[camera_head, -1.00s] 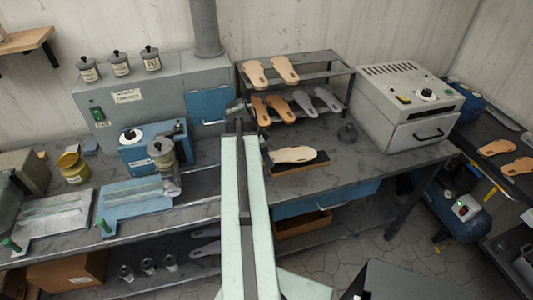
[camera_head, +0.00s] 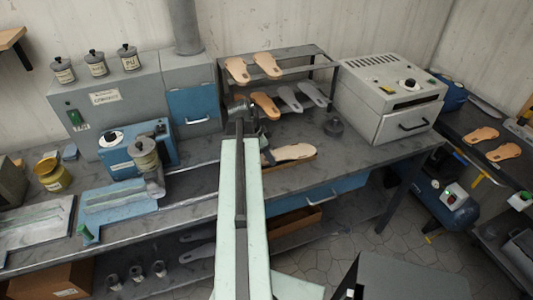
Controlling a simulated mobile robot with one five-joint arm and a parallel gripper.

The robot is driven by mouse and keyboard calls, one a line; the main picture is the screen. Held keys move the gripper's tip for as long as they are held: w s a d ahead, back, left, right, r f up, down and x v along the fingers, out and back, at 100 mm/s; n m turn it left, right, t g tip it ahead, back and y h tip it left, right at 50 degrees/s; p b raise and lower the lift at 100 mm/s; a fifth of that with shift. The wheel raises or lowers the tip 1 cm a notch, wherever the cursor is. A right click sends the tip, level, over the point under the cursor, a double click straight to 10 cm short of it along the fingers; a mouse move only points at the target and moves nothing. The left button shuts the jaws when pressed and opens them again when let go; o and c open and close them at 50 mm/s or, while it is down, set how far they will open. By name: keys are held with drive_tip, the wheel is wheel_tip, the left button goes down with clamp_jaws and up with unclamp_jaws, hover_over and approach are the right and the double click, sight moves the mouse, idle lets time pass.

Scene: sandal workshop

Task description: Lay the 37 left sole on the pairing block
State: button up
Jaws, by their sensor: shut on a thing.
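My gripper (camera_head: 240,108) is at the far end of my pale green arm, in front of the rack's lower shelf. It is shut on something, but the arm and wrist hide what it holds. An orange-brown sole (camera_head: 265,105) stands on the lower shelf just right of the gripper. Two lighter tan soles stand on the upper shelf, one on the left (camera_head: 237,69) and one on the right (camera_head: 267,65). I cannot read any size marks.
Two grey soles (camera_head: 289,98) stand right of the orange-brown one on the metal rack (camera_head: 317,55). A blue machine (camera_head: 137,150) is at left. Bare bench (camera_head: 365,155) lies right of the block.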

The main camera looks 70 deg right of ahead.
drive_tip(key=shift+f+b, duration=0.3)
drive_tip(key=o, duration=1.7)
drive_tip(key=p+v, duration=0.7)
drive_tip(key=v, duration=0.1)
drive_tip(key=shift+r+p, duration=0.1)
drive_tip(key=shift+p, duration=0.2)
drive_tip(key=shift+s+f, duration=0.1)
drive_tip(key=shift+f, duration=0.1)
